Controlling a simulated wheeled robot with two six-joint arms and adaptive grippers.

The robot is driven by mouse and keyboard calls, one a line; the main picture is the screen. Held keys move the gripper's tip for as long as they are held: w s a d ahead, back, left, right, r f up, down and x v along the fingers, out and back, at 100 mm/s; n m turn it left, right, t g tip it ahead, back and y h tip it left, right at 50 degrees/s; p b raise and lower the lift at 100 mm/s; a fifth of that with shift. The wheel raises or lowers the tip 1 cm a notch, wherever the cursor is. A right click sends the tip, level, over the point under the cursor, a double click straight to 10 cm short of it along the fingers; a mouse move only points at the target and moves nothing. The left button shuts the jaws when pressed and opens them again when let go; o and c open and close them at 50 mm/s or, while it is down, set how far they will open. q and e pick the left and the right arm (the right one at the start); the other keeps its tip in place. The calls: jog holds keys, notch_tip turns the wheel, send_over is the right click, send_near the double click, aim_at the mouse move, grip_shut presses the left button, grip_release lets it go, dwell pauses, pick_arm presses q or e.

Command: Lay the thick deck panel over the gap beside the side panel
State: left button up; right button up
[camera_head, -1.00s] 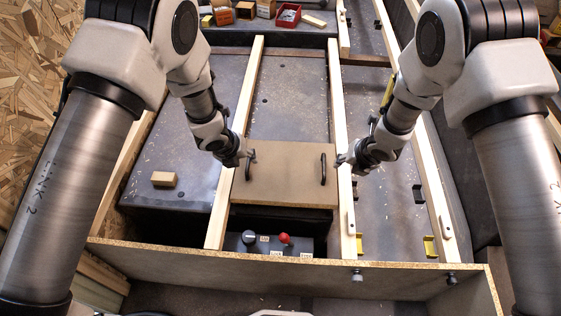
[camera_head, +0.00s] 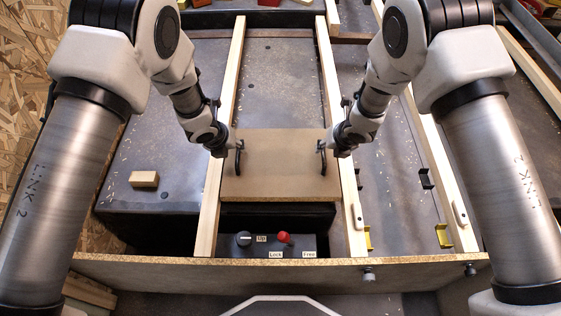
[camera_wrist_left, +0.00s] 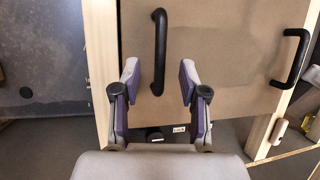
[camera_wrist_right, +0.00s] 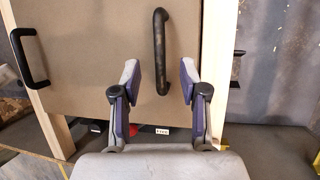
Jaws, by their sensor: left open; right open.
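The deck panel (camera_head: 280,172) is a flat brown board with two black bar handles. It lies across the two light wooden rails, short of the front board, with a dark gap in front of it. My left gripper (camera_head: 222,150) is open at the panel's left handle (camera_wrist_left: 160,50); in the left wrist view its fingers (camera_wrist_left: 160,82) stand either side of the handle's near end. My right gripper (camera_head: 337,150) is open at the right handle (camera_wrist_right: 160,50); its fingers (camera_wrist_right: 159,82) likewise flank the near end. I cannot tell which board is the side panel.
A control box with a red knob (camera_head: 283,238) and a black knob (camera_head: 243,239) sits in the gap. The chipboard-edged front board (camera_head: 280,262) crosses the near side. A small wooden block (camera_head: 144,179) lies left. Yellow brackets (camera_head: 443,236) stand at right.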

aim_at(238, 151)
pick_arm(q)
jog(key=x, duration=0.5)
jog(key=shift+w+f, duration=0.1)
jog(key=shift+f, duration=0.1)
pick_arm(e)
jog(key=x, duration=0.5)
jog(key=shift+f, duration=0.15)
pick_arm(q)
jog(key=shift+c, duration=0.3)
pick_arm(e)
jog(key=shift+c, duration=0.4)
pick_arm(q)
grip_shut()
pick_arm(e)
grip_shut()
pick_arm(q)
jog(key=shift+r, duration=0.1)
pick_arm(e)
jog(key=shift+w, duration=0.1)
